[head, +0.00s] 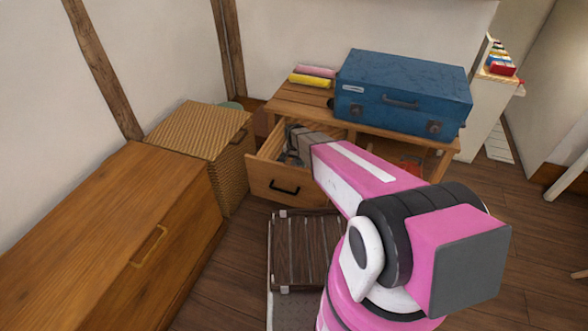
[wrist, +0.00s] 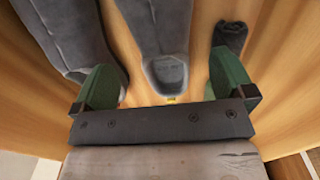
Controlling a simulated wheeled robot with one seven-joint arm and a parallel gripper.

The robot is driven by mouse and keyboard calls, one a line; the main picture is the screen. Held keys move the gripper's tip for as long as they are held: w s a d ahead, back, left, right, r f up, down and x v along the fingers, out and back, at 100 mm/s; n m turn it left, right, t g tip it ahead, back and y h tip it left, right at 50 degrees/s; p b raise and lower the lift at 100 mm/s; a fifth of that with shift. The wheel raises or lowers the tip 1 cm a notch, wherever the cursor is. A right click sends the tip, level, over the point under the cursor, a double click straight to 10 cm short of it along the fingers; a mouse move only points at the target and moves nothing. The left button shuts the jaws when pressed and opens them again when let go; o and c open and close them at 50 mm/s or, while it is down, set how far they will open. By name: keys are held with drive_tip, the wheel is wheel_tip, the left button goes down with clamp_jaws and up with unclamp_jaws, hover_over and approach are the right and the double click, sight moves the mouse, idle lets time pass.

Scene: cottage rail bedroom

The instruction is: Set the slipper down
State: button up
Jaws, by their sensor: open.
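My gripper (wrist: 165,82) is open, its two green fingers spread wide inside the open wooden drawer (head: 270,178). A grey slipper (wrist: 160,30) lies between the fingers with its rounded end towards my wrist; clear room shows to its right. A second grey slipper (wrist: 75,40) lies to its left, partly behind the left finger. In the head view, my gripper (head: 300,145) reaches down into the drawer, and grey shapes there are partly hidden by my arm.
A small dark, rolled cloth-like item (wrist: 230,38) lies by the right finger. A blue suitcase (head: 400,90) and stacked books (head: 311,76) sit on the table (head: 290,103) above the drawer. A wicker chest (head: 205,135) and wooden chest (head: 110,230) stand left.

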wheel_tip(320, 180, up, 4)
drive_tip(key=shift+r, duration=0.15)
drive_tip(key=s+d+r+n, duration=0.2)
drive_tip(key=s+d+r, duration=0.5)
drive_tip(key=s+r, duration=0.2)
drive_tip(key=s+d+r+n, duration=0.2)
drive_tip(key=s+d+r, duration=0.5)
drive_tip(key=s+r, duration=0.2)
drive_tip(key=shift+s+d+r, duration=0.25)
drive_tip(key=shift+s+d, duration=0.1)
drive_tip(key=shift+s, duration=0.9)
